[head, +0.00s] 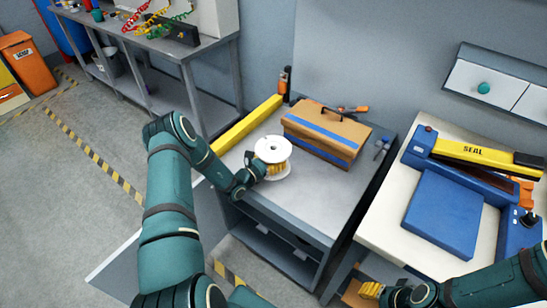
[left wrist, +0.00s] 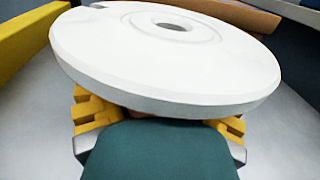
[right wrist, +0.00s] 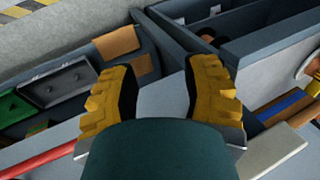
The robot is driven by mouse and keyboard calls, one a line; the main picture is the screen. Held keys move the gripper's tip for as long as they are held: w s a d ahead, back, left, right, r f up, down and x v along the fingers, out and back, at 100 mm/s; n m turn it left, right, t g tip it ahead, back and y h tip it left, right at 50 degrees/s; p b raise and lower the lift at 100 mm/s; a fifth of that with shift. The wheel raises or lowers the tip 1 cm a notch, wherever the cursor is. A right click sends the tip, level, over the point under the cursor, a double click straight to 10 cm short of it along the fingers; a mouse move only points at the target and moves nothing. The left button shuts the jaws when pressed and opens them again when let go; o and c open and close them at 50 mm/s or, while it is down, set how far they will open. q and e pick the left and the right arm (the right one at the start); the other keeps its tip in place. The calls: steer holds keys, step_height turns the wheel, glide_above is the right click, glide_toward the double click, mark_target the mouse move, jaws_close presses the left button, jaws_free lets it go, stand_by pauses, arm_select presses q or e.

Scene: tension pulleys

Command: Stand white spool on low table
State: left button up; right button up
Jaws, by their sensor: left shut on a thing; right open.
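The white spool (head: 272,150) is upright on the grey top of the low table (head: 305,205), with its round flange and centre hole facing up. My left gripper (head: 268,168) is shut on the spool between its two flanges. In the left wrist view the spool's top flange (left wrist: 170,60) fills the upper middle, and yellow fingers (left wrist: 160,118) reach in beneath it. The flange hides the fingertips. The lower flange looks to be at the table surface. My right gripper (head: 368,290) is open and empty at the lower right; its yellow fingers (right wrist: 165,95) are spread apart in the right wrist view.
A brown toolbox with blue bands (head: 325,135) stands right behind the spool. A yellow bar (head: 250,122) runs along the table's left edge. A blue sealing machine (head: 445,215) sits on the right bench. The front of the low table is clear.

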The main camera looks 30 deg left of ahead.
arm_select(q)
steer(key=o, duration=0.9)
steer(key=shift+f, duration=0.15)
steer(key=shift+c, duration=0.2)
steer(key=o, duration=0.4)
